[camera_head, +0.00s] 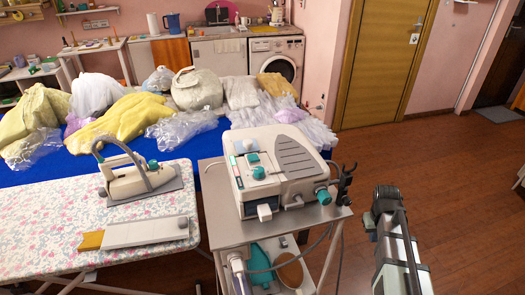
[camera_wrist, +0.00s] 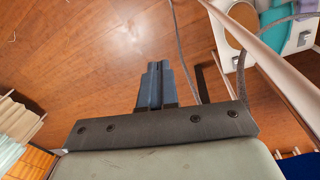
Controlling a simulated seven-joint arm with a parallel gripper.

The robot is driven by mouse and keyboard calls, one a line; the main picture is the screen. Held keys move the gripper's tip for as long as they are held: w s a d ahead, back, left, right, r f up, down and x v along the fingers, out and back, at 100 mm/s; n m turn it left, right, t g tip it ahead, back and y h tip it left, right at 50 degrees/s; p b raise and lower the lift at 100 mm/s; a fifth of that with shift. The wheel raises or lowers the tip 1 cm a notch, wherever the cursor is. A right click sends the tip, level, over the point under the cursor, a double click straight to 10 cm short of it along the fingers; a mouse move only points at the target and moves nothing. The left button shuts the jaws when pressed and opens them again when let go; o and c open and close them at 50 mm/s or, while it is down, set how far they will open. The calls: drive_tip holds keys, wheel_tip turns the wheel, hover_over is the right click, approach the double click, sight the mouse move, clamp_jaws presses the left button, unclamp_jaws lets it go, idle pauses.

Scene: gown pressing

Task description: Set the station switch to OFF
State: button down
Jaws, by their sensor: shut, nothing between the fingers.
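The pressing station (camera_head: 285,160) is a pale machine with teal parts. It stands on a grey trolley top (camera_head: 225,225). My gripper (camera_wrist: 155,68) is shut and empty in the wrist view, over bare wooden floor. In the head view my arm stands right of the trolley, apart from the station; its fingers cannot be made out there.
Trolley parts with a teal item (camera_wrist: 278,14) show at the wrist view's upper right. A dark hook holder (camera_head: 345,180) and a hanging cable are at the trolley's right edge. An iron (camera_head: 128,178) rests on the floral ironing board (camera_head: 40,225). Floor right of the trolley is clear.

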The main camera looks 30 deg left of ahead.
drive_tip(key=w+a+r+n+t+y, duration=0.1)
drive_tip(key=a+r, duration=0.4)
drive_tip(key=r, duration=0.7)
drive_tip(key=w+a+r+n+t, duration=0.15)
drive_tip(key=a+r, duration=0.35)
drive_tip(key=r, duration=0.6)
drive_tip(key=w+a+r+n+t+y, duration=0.15)
drive_tip(key=a+r, duration=0.45)
drive_tip(key=r, duration=0.6)
drive_tip(key=s+a+r+g+y, duration=0.1)
drive_tip(key=s+a+r, duration=0.3)
drive_tip(key=s+a, duration=0.6)
drive_tip(key=s+a+r+g, duration=0.1)
drive_tip(key=s+a+r, duration=0.3)
drive_tip(key=s+a, duration=0.6)
hover_over(256, 159)
drive_tip(key=shift+m, duration=0.3)
wheel_tip(256, 159, down, 9)
drive_tip(key=shift+a+r, duration=0.1)
drive_tip(key=shift+a, duration=0.05)
drive_tip(key=shift+s+d+f, duration=0.25)
drive_tip(key=shift+f, duration=0.3)
drive_tip(key=shift+s+d+f, duration=0.2)
drive_tip(key=shift+f, duration=0.3)
drive_tip(key=shift+s+d+f, duration=0.2)
drive_tip(key=shift+f, duration=0.5)
